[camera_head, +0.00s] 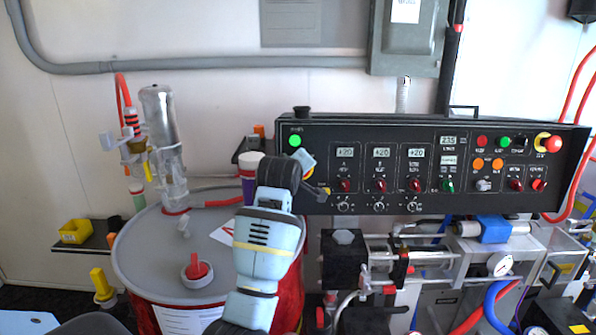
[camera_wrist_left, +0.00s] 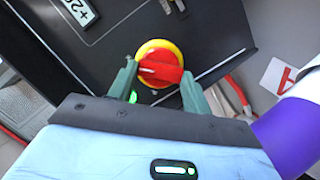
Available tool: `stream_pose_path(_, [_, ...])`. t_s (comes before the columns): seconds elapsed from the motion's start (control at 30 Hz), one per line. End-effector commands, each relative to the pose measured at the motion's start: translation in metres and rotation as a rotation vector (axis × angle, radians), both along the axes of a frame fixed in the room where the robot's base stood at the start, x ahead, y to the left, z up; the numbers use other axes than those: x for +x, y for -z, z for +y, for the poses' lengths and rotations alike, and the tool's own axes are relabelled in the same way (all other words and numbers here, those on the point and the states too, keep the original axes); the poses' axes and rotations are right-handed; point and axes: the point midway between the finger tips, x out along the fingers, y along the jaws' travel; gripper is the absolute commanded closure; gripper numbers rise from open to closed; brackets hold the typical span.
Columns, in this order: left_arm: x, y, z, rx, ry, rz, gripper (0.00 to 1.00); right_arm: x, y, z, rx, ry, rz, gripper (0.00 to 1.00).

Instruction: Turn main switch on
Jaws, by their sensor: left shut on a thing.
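The main switch (camera_wrist_left: 160,64) is a red rotary knob on a yellow ring, seen in the wrist view on the dark panel face. The green fingers of my left gripper (camera_wrist_left: 159,86) stand on either side of the red knob and are shut on it. In the head view my left gripper (camera_head: 312,177) is at the left end of the control panel (camera_head: 455,166) and hides most of the switch. A green lamp (camera_head: 294,141) glows at the panel's upper left, above the gripper. My right gripper is not in view.
The panel carries lit displays, several small knobs and a red-and-yellow button (camera_head: 546,142) at the right. A red drum with a grey lid (camera_head: 150,250) stands to the left. Pumps and hoses (camera_head: 440,265) fill the space below the panel.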

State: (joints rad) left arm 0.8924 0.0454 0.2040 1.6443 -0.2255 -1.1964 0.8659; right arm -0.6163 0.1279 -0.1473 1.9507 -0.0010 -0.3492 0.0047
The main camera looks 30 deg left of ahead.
Motion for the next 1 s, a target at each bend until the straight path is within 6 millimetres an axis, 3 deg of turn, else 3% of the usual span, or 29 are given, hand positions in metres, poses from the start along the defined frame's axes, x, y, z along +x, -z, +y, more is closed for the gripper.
stream_pose_path(0.23, [0.000,0.001,0.000,0.003,0.001,0.003,0.74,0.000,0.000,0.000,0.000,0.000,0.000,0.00])
stream_pose_path(0.27, [0.000,0.001,0.000,0.003,0.001,0.003,0.47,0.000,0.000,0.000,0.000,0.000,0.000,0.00])
stream_pose_path(0.4, [0.000,0.001,0.000,0.002,0.000,0.003,0.29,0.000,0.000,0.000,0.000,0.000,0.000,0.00])
stream_pose_path(0.77, [-0.003,-0.001,-0.001,0.001,0.000,-0.001,0.29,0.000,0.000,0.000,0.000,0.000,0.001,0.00])
stream_pose_path(1.0, [-0.024,-0.009,-0.010,0.001,0.001,0.000,0.29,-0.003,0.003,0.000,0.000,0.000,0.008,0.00])
